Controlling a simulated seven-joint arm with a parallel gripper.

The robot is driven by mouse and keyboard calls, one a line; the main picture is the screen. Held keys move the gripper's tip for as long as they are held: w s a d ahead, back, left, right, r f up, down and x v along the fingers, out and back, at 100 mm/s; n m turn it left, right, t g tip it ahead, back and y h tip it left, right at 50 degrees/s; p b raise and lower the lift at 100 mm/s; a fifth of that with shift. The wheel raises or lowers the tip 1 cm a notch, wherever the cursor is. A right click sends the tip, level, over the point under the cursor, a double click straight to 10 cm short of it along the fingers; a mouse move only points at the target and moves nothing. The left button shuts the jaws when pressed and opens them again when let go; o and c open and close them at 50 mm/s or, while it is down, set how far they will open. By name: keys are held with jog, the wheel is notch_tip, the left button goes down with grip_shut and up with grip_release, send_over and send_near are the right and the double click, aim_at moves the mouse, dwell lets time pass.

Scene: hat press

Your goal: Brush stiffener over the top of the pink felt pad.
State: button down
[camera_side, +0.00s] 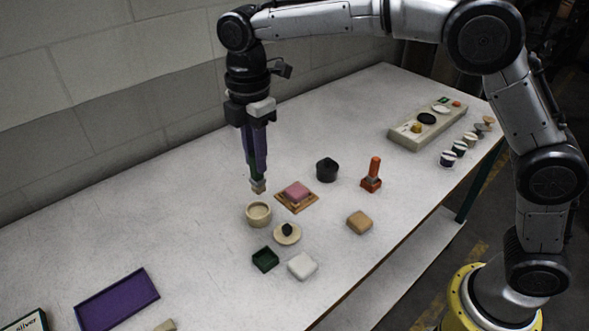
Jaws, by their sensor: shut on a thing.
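The pink felt pad (297,190) sits on a small brown wooden board (283,198) near the middle of the table. My gripper (256,160), with purple fingers, points down and is shut on a brush (258,187). The brush has a dark green handle, mostly hidden between the fingers, and a tan tip. Its tip is just above a round cream pot (258,221), left of the pad; from this one view I cannot tell the exact gap. The pot's contents are hard to make out.
Around the pad stand a black lidded pot (326,170), an orange-handled tool (373,172), a tan block (359,222), a cream dish (287,238), a green box (265,259) and a white block (302,265). A purple tray (118,300) lies front left; a beige panel (428,127) stands back right.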

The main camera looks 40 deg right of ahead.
jog(key=shift+m, duration=0.4)
jog(key=shift+w+d+f, duration=0.35)
jog(key=shift+w+f, duration=0.4)
jog(key=shift+f, duration=1.1)
jog(key=shift+w+d+f, duration=0.3)
jog(key=shift+w+f, duration=0.5)
jog(key=shift+f, duration=1)
jog(key=shift+w+d+f, duration=0.35)
jog(key=shift+w+f, duration=0.4)
jog(key=shift+f, duration=1.1)
jog(key=shift+f, duration=0.65)
notch_tip(320, 180, up, 7)
